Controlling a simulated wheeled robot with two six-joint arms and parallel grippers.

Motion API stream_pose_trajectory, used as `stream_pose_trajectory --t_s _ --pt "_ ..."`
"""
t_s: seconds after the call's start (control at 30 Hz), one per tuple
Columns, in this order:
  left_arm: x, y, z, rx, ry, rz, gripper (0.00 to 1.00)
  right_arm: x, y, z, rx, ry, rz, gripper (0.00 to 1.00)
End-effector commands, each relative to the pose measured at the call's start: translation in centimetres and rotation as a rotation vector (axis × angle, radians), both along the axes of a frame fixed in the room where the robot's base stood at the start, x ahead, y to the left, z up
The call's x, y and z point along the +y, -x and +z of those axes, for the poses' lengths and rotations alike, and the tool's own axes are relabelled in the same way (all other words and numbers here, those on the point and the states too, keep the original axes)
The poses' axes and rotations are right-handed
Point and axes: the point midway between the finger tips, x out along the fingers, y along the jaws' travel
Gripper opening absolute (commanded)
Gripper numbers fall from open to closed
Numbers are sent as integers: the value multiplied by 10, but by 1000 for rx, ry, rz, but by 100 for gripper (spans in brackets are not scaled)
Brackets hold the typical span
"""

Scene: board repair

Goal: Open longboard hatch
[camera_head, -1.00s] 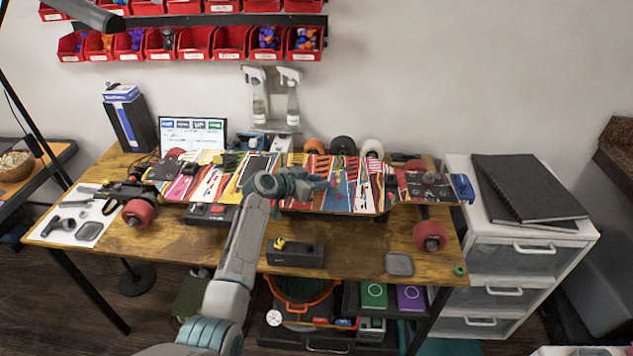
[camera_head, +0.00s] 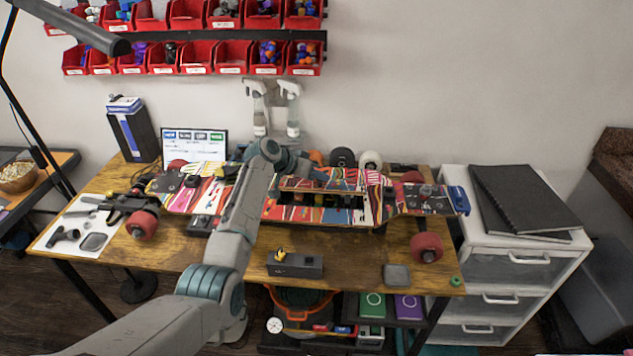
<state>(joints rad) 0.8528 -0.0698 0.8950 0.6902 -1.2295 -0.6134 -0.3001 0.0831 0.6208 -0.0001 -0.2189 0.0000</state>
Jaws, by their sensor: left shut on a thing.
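The longboard (camera_head: 205,196) lies across the workbench, its deck covered in multicoloured stripes, with red wheels at its ends. Its hatch (camera_head: 335,187) is lifted at the middle of the deck, and a dark opening (camera_head: 325,200) shows beneath its edge. Small parts inside are too small to make out. My left gripper (camera_head: 297,166) reaches over the deck from the left and is shut on the hatch at its left part; the fingertips are largely hidden by the wrist. My right gripper is not in view.
A black box with a small yellow part (camera_head: 295,264) and a grey square case (camera_head: 396,275) lie in front of the board. Spray bottles (camera_head: 292,110) hang behind. A white drawer unit (camera_head: 520,262) stands right. The bench front (camera_head: 350,262) has bare room.

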Motion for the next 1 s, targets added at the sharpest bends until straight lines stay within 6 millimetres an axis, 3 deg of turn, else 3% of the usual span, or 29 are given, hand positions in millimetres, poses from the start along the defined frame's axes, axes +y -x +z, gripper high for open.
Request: stream_pose_trajectory --t_s 0.4,0.9,0.93,1.0 --pt "0 -15 13 159 1 1 0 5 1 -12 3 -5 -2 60" --pt "0 -16 15 176 1 0 0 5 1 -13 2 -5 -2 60" --pt "0 -16 15 176 1 0 30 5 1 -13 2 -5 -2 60" --pt "0 -16 15 175 1 0 44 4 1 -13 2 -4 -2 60"
